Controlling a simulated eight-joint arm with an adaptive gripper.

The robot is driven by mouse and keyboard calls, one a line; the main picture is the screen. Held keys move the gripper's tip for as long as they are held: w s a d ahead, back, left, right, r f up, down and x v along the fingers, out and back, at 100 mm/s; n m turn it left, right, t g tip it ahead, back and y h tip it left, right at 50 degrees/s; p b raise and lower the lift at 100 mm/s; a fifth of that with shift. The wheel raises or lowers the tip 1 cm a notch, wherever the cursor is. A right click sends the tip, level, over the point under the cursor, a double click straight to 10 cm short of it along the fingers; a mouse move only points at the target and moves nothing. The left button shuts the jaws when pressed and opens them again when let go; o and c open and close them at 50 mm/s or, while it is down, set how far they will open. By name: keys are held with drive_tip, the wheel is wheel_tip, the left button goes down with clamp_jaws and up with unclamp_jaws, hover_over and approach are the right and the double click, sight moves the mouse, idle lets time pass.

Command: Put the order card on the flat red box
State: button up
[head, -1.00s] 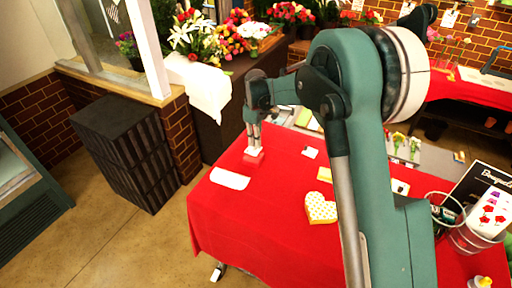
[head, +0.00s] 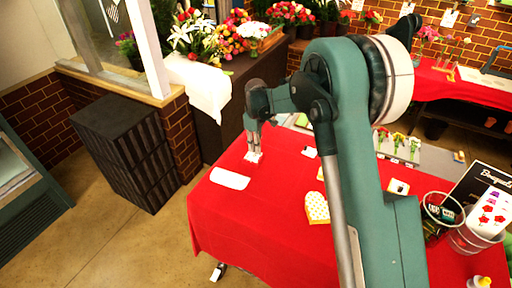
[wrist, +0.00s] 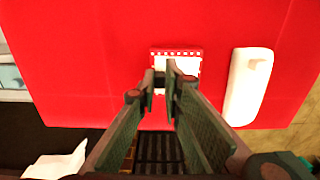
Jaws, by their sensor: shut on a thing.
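The order card (wrist: 188,67) looks white with a red, white-dotted strip along its far edge in the wrist view. My gripper (wrist: 168,76) is shut on it, and the fingers cover its middle. In the head view, my gripper (head: 254,150) is low over the red-covered table, with the white card (head: 253,158) at its fingertips. The flat red box cannot be clearly told apart from the red cloth. I cannot tell whether the card touches a surface below it.
A white flat piece (head: 230,179) lies left of the gripper on the red tablecloth (head: 262,222); it also shows in the wrist view (wrist: 248,87). A yellow patterned box (head: 317,207) is right of the gripper, beside my arm.

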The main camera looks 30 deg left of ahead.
drive_tip(key=shift+f, duration=0.1)
drive_tip(key=shift+o, duration=1.1)
drive_tip(key=o, duration=0.5)
drive_tip(key=shift+c, duration=0.2)
wheel_tip(320, 180, up, 12)
idle(0.3)
